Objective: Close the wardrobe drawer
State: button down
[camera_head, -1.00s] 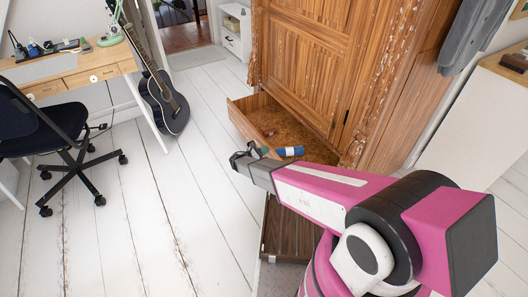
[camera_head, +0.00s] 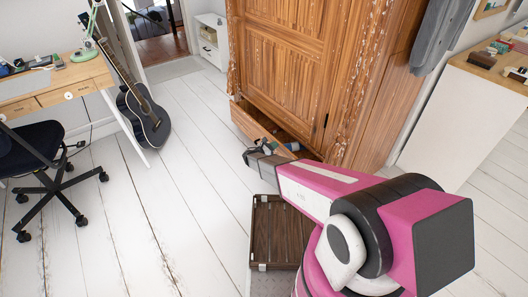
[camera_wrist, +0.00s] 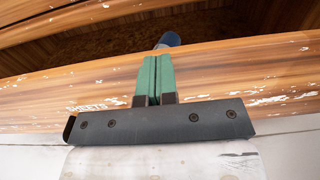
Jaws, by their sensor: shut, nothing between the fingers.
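The wooden wardrobe (camera_head: 290,60) stands at the back with its low drawer (camera_head: 250,122) partly out. A narrow strip of the drawer's inside shows behind its front panel. In the wrist view the drawer front (camera_wrist: 60,90) runs across the picture and carries a "SHEETS" label. My gripper (camera_head: 256,152) is at the outer side of the drawer front, and its green fingertips (camera_wrist: 153,80) are shut together with nothing between them. They overlap the front panel in the wrist view; contact is hard to tell. A blue thing (camera_wrist: 169,40) shows inside the drawer, just past the panel's top edge.
A guitar (camera_head: 145,115), a desk (camera_head: 75,80) and a dark office chair (camera_head: 50,150) are on the left. A white counter with a wooden top (camera_head: 480,72) is on the right. White floorboards between are clear.

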jog(key=x, duration=0.7)
dwell(0.3)
jog(key=v, duration=1.4)
jog(key=s+d, duration=0.3)
jog(key=x, duration=1.3)
jog(key=shift+d, duration=0.15)
jog(key=shift+f, duration=0.1)
